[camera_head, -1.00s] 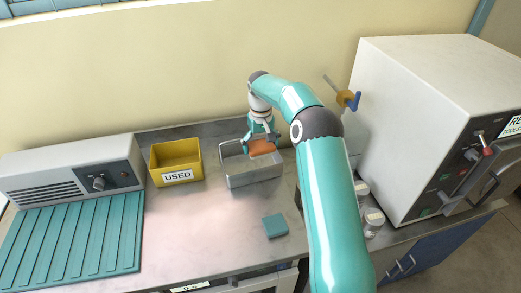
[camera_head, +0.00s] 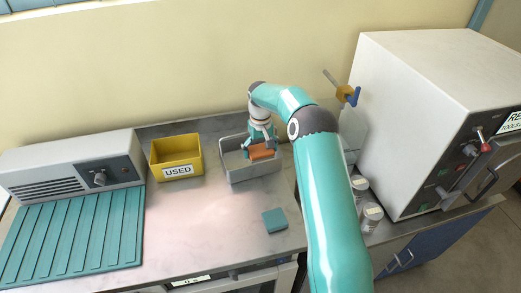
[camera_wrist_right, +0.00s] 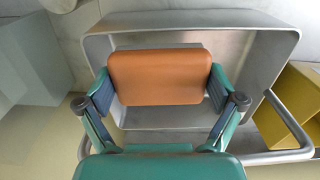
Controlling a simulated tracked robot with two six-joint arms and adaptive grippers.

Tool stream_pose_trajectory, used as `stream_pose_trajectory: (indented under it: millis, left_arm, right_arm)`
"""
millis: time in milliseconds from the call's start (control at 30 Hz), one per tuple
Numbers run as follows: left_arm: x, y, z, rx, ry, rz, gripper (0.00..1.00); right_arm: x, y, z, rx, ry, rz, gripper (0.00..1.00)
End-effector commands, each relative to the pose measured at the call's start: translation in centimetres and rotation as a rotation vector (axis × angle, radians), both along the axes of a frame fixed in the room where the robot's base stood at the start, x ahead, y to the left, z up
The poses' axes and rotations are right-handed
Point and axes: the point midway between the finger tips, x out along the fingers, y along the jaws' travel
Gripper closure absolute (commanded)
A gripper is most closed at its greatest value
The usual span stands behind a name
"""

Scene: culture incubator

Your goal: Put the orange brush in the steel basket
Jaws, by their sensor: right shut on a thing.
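The orange brush (camera_head: 261,151) is held between the fingers of my right gripper (camera_head: 260,147), inside or just over the right part of the steel basket (camera_head: 252,174). In the right wrist view the brush (camera_wrist_right: 160,77) shows as an orange block with a finger pad on each side, and my right gripper (camera_wrist_right: 160,95) is shut on it. The basket (camera_wrist_right: 265,45) surrounds it in that view, with bare floor beneath. I cannot tell whether the brush touches the basket floor. My left gripper is not in view.
A yellow bin labelled USED (camera_head: 177,157) stands left of the basket. A teal block (camera_head: 275,221) lies in front. A grey device (camera_head: 75,165) and a teal ribbed mat (camera_head: 75,235) are at the left. A large white machine (camera_head: 430,110) and jars (camera_head: 370,216) are at the right.

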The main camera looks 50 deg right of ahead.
Motion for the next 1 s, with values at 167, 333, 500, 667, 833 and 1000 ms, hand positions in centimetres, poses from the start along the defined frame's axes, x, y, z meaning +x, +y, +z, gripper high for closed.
stream_pose_trajectory:
  millis: [167, 333, 500, 667, 833, 1000]
  left_arm:
    - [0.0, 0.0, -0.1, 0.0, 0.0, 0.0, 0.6]
    - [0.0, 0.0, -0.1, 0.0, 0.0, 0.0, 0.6]
    - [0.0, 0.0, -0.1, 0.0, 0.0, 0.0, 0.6]
    - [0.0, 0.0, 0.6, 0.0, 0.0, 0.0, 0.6]
    - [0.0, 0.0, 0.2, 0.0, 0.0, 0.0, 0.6]
    - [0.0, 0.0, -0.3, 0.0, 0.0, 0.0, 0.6]
  right_arm:
    - [0.0, 0.0, -0.2, 0.0, 0.0, 0.0, 0.04]
    - [0.0, 0.0, -0.1, 0.0, 0.001, 0.0, 0.0]
    - [0.0, 0.0, -0.1, 0.0, 0.0, 0.0, 0.0]
    - [0.0, 0.0, 0.9, 0.0, 0.0, 0.0, 0.0]
    - [0.1, -0.1, 2.9, -0.003, -0.003, 0.0, 0.0]
    - [0.1, -0.1, 6.6, -0.003, -0.005, 0.0, 0.0]
